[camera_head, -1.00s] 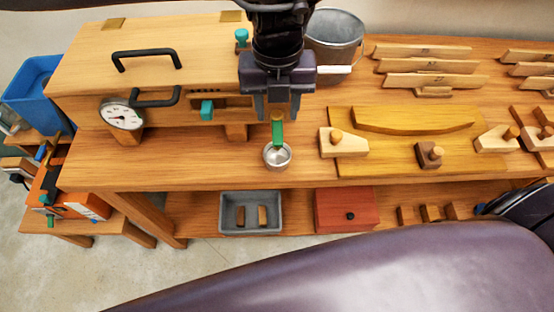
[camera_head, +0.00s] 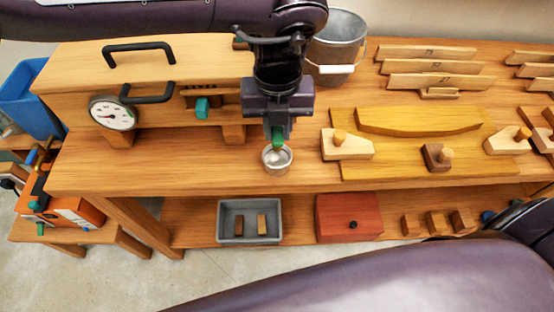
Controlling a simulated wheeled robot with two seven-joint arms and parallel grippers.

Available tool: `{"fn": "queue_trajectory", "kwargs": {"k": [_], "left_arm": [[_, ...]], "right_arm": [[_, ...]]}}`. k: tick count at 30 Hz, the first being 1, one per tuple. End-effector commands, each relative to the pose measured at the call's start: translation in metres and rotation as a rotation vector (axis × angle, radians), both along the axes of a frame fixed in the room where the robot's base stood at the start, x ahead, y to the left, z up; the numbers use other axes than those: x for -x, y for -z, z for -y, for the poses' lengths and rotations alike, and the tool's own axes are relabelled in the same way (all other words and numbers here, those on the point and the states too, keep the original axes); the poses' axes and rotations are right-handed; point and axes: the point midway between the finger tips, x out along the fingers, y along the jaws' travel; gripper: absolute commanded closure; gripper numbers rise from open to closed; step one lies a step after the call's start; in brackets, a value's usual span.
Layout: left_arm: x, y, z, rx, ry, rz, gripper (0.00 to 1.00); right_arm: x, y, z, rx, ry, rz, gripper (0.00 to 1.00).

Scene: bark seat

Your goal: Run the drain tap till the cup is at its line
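The drain tap's green lever (camera_head: 278,138) stands at the front of the wooden box (camera_head: 75,82), above the cup. My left gripper (camera_head: 278,130) comes down from above, with its fingers close on both sides of the lever, shut on it. The tap's spout is hidden behind the gripper. The small metal cup (camera_head: 277,160) stands upright on the bench right below the lever. Its inside looks pale; the line and the level cannot be made out. My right gripper is not in view.
A round dial (camera_head: 113,113) and a teal knob (camera_head: 202,108) are on the box front. A metal bucket (camera_head: 337,42) stands behind the gripper. A yellow board (camera_head: 390,165) with wooden blocks lies to the right. A grey tray (camera_head: 250,207) and red box (camera_head: 349,218) sit on the lower shelf.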

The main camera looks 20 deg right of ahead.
Motion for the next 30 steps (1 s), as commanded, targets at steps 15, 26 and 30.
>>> {"fn": "queue_trajectory", "kwargs": {"k": [15, 26, 30], "left_arm": [[-0.002, 0.001, 0.014, 0.002, -0.305, 0.000, 0.96], [-0.006, 0.000, 0.032, 0.004, -0.704, 0.002, 0.96], [-0.006, -0.001, 0.035, 0.003, -0.795, 0.004, 0.96]], "right_arm": [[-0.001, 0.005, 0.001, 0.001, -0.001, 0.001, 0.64], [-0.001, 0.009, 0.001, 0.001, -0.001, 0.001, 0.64], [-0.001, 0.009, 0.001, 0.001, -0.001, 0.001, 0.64]]}}
